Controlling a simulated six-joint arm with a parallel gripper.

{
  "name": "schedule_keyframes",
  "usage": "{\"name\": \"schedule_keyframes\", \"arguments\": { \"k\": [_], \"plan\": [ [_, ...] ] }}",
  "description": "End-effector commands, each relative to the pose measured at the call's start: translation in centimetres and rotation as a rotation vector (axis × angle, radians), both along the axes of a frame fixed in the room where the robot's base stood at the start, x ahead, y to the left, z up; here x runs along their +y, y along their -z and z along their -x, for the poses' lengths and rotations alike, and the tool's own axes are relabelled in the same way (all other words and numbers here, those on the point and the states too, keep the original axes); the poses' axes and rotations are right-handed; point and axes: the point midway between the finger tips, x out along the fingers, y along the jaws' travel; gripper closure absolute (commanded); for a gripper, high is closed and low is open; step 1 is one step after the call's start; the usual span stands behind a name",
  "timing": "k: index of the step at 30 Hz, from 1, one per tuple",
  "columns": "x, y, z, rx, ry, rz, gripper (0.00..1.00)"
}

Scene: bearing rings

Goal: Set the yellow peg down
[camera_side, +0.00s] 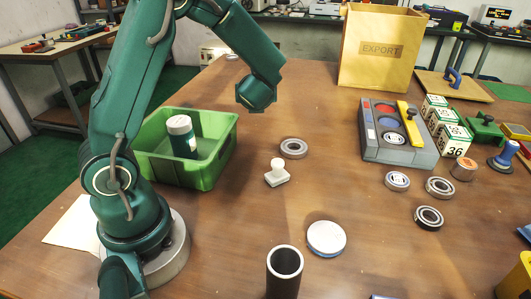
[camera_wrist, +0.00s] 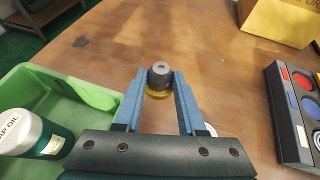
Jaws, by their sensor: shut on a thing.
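In the wrist view my gripper (camera_wrist: 162,78) has its two blue fingers closed on a short round piece with a dark grey top and a yellow lower part, which I take as the yellow peg (camera_wrist: 158,95). The grey top faces the camera, and the fingers are at its two sides. Brown table shows around it; I cannot tell whether the peg touches the table.
The green bin (camera_side: 207,180) holds a white-capped bottle (camera_side: 181,137). A grey bearing ring (camera_side: 293,148) and a white knobbed piece (camera_side: 277,176) lie near it. A grey tray (camera_side: 390,152), number blocks and more rings are at right. A yellow EXPORT bag (camera_side: 378,70) stands behind. The back middle table is clear.

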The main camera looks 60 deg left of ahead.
Motion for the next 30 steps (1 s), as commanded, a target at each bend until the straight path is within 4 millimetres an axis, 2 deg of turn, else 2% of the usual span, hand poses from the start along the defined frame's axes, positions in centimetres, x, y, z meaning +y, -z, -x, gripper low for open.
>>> {"name": "schedule_keyframes", "arguments": {
  "k": [6, 12, 15, 22, 30],
  "plan": [
    [-5.9, -0.6, -1.0, 0.001, 0.377, -0.001, 1.00],
    [-11.1, -0.5, -0.4, 0.001, 0.655, 0.000, 1.00],
    [-13.1, -0.6, 0.2, -0.001, 0.758, 0.001, 1.00],
    [-15.4, -1.1, 0.1, -0.003, 0.834, 0.000, 1.00],
    [-19.0, 1.2, -1.0, 0.004, 0.839, 0.000, 1.00]
  ]
}}
